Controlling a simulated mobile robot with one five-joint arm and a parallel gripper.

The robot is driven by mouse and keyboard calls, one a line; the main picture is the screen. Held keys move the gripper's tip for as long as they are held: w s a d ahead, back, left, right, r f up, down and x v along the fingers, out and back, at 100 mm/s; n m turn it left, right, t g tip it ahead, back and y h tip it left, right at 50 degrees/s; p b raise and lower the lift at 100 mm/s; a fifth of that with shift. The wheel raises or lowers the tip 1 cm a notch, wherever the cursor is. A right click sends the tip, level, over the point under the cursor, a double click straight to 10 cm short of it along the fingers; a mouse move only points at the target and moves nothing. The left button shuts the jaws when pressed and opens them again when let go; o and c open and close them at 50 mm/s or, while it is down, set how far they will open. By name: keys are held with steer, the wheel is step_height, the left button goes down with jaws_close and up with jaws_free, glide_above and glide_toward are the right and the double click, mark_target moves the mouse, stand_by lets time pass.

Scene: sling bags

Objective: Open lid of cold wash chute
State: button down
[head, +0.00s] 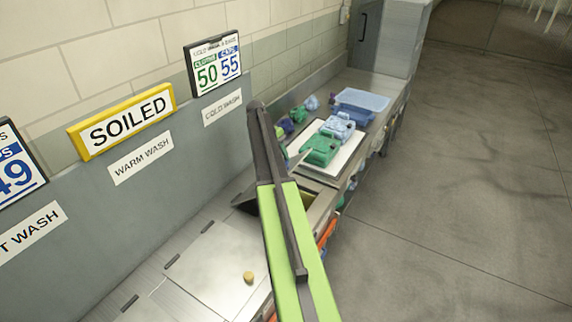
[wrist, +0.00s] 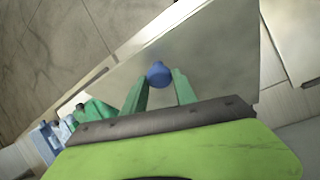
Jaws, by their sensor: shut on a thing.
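The cold wash lid (wrist: 215,50) is a plain grey metal plate with a round blue knob (wrist: 158,71). In the wrist view my gripper (wrist: 159,79) has its green fingers on either side of the knob and is shut on it. In the head view the COLD WASH label (head: 222,108) is on the wall above this chute. My arm hides the knob and the fingertips there.
The neighbouring warm wash lid (head: 215,268) lies flat with a yellow knob (head: 248,277). Beyond my arm, green and blue bags (head: 320,149) lie on a white board, with a blue tray (head: 360,98) behind. The wall stands at left; open floor is at right.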

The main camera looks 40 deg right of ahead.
steer(key=shift+w+a+r+g, duration=0.15)
steer(key=shift+w+r+g, duration=0.15)
steer(key=shift+w+r, duration=0.4)
steer(key=shift+f, duration=0.15)
steer(key=c, duration=1)
jaws_free()
steer(key=p+v, duration=1.1)
steer(key=v, duration=0.1)
steer(key=shift+a, duration=0.15)
steer(key=shift+c, duration=0.3)
